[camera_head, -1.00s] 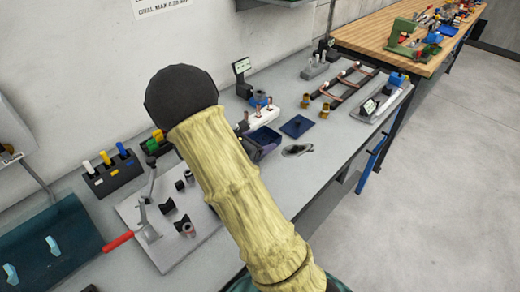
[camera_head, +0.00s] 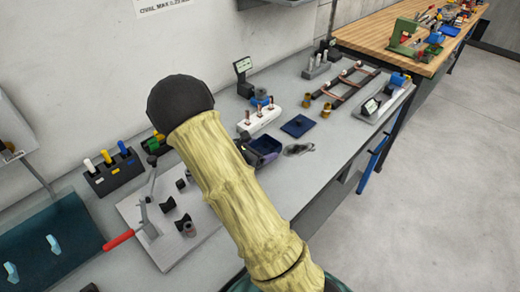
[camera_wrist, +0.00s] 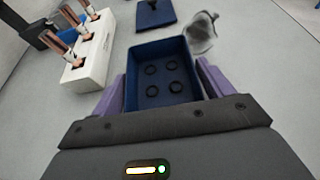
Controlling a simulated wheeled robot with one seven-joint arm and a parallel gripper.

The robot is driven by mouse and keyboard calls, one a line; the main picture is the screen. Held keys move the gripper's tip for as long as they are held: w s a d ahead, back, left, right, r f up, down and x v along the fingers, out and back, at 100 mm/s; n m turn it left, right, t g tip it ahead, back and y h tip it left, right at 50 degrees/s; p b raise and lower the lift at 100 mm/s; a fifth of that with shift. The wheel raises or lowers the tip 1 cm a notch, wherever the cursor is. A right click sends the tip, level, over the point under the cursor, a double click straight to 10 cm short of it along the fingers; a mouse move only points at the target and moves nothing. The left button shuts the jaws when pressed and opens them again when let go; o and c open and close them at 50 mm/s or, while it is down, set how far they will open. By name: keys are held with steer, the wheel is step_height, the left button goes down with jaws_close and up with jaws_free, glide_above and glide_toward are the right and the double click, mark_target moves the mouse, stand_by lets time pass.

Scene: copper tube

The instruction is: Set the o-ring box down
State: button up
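The o-ring box (camera_wrist: 163,103) is an open dark blue bin with several black rings on its floor. It also shows in the head view (camera_head: 267,144), in front of the white block with upright copper tubes (camera_wrist: 88,52). My gripper (camera_wrist: 160,82) has its purple fingers along the box's left and right walls, shut on it. In the head view my gripper (camera_head: 248,155) is partly hidden behind my forearm. The box is at or just above the grey bench (camera_head: 310,180); I cannot tell whether its underside touches.
A flat dark blue tray (camera_head: 298,126) and a crumpled grey item (camera_head: 298,149) lie close beyond the box. A grey plate with a red-handled lever (camera_head: 118,240) is left of my arm. Bare bench lies to the front right.

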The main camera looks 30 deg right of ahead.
steer(key=shift+r, duration=0.1)
steer(key=shift+r, duration=0.15)
steer(key=v, duration=1.2)
steer(key=shift+d+r, duration=0.1)
stand_by(0.4)
